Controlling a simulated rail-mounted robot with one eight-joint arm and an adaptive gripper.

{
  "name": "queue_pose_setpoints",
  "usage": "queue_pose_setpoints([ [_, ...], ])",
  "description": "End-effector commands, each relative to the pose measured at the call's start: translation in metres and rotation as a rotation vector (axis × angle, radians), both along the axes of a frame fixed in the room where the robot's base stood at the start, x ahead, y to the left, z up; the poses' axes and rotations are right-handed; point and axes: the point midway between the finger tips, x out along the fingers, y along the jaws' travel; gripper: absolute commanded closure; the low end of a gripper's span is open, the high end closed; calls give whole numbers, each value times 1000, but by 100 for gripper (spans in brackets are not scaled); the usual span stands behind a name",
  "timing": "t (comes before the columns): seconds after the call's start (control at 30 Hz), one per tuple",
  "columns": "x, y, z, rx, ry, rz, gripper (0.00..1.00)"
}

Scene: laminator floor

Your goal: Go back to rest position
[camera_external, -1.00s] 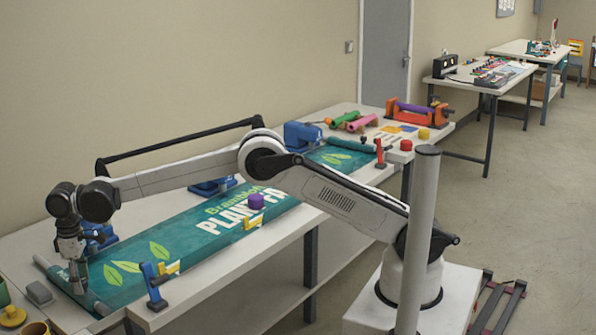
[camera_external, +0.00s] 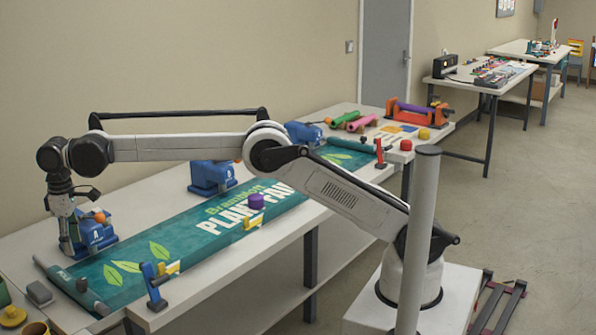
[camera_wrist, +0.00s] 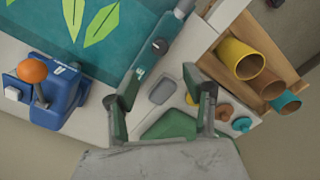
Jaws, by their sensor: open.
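My gripper (camera_external: 66,246) is raised above the left end of the long table in the external view, near the blue clamp there. In the wrist view my gripper (camera_wrist: 160,82) has its two fingers spread apart with nothing between them. Below it lie the end roller of the banner (camera_wrist: 152,50) and a small grey block (camera_wrist: 162,89). The teal banner (camera_external: 170,262) with green leaves and white lettering lies flat along the table.
A blue clamp with an orange knob (camera_wrist: 40,88) stands close beside my gripper. A wooden tray holds coloured tubes (camera_wrist: 240,60). A purple knob (camera_external: 256,201) sits on the banner. A grey post (camera_external: 418,235) stands before my base. Open floor lies right.

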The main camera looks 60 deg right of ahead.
Motion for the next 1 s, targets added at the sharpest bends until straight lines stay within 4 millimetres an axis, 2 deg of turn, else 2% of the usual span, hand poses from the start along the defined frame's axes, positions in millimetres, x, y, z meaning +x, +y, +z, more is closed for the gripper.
queue_pose_setpoints([
  [0.33, 0, 0, 0, 0, 0, 0, 54],
  [0.47, 0, -8, 7, 4, -6, -9, 54],
  [0.57, 0, -25, 22, 12, -20, -26, 54],
  [0.77, -6, -80, 64, 40, -68, -82, 54],
  [1.0, -29, -149, 105, 72, -129, -151, 54],
])
